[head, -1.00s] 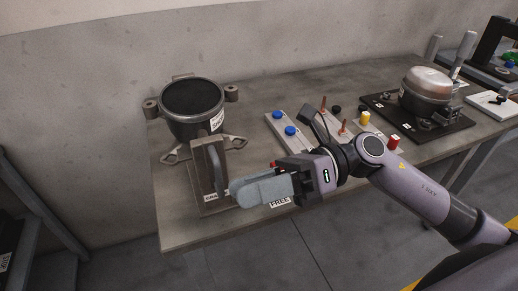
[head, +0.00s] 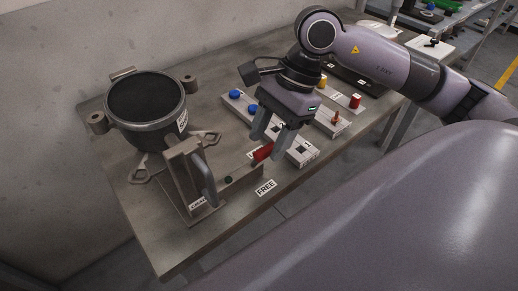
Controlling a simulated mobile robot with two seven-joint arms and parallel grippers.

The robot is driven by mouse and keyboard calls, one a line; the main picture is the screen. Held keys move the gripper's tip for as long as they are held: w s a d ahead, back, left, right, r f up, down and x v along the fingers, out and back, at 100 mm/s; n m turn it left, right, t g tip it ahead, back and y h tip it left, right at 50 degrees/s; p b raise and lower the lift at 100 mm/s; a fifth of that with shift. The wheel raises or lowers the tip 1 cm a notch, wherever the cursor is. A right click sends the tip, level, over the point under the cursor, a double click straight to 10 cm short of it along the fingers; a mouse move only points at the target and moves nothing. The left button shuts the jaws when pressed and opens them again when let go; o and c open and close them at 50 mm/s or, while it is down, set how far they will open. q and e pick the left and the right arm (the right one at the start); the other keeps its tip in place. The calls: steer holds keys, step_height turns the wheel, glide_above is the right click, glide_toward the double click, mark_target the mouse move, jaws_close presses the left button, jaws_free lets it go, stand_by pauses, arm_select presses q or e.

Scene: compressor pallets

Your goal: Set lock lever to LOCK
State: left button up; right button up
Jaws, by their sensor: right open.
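The lock lever has a red grip (head: 263,152) and lies low beside the upright bracket fixture (head: 185,165) on the table. A FREE label (head: 265,187) lies on the table in front of the lever. Another label behind the red grip is mostly covered and I cannot read it. My right gripper (head: 266,147) points down, open, with its two fingers apart just above or around the end of the red grip; I cannot tell whether they touch it. My left gripper is out of view.
A black-topped compressor shell (head: 145,105) stands at the left on the table (head: 155,235). Light blocks with blue buttons (head: 234,94), a red cap (head: 355,101) and copper pegs (head: 335,117) sit right and behind. The table's front strip is clear.

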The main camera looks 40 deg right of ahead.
mark_target(264, 149)
steer(key=shift+x, duration=2.1)
